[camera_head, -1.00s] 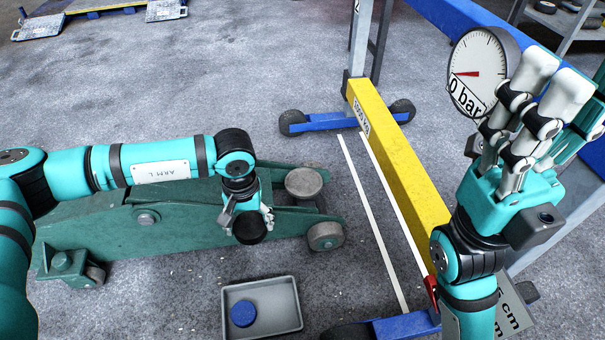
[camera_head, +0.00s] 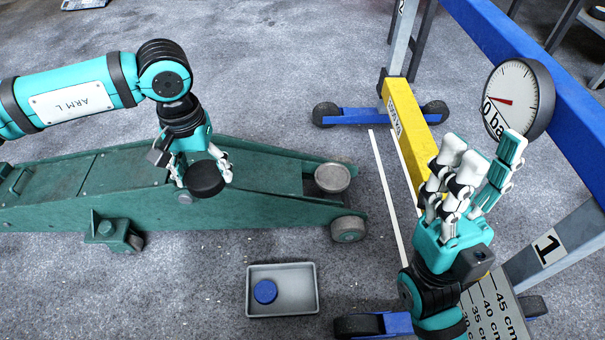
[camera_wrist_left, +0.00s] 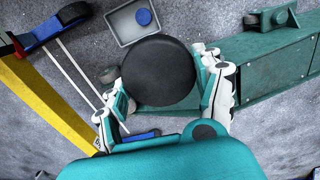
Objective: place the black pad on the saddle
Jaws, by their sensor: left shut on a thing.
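The black pad (camera_head: 205,179) is a round dark disc held in my left gripper (camera_head: 203,170), above the middle of the green trolley jack (camera_head: 110,195). In the left wrist view the pad (camera_wrist_left: 158,71) sits between the fingers of the left gripper (camera_wrist_left: 165,95). The saddle (camera_head: 332,178) is a round grey disc at the jack's right end, bare on top, to the right of the pad. I cannot make out the saddle in the left wrist view. My right gripper (camera_head: 470,175) is raised at the right, its fingers apart, holding nothing that I can see.
A grey tray (camera_head: 283,308) with a blue disc (camera_head: 265,291) lies on the floor in front of the jack. A yellow beam (camera_head: 408,120) on blue feet stands right of the saddle. A pressure gauge (camera_head: 515,98) stands behind my right gripper.

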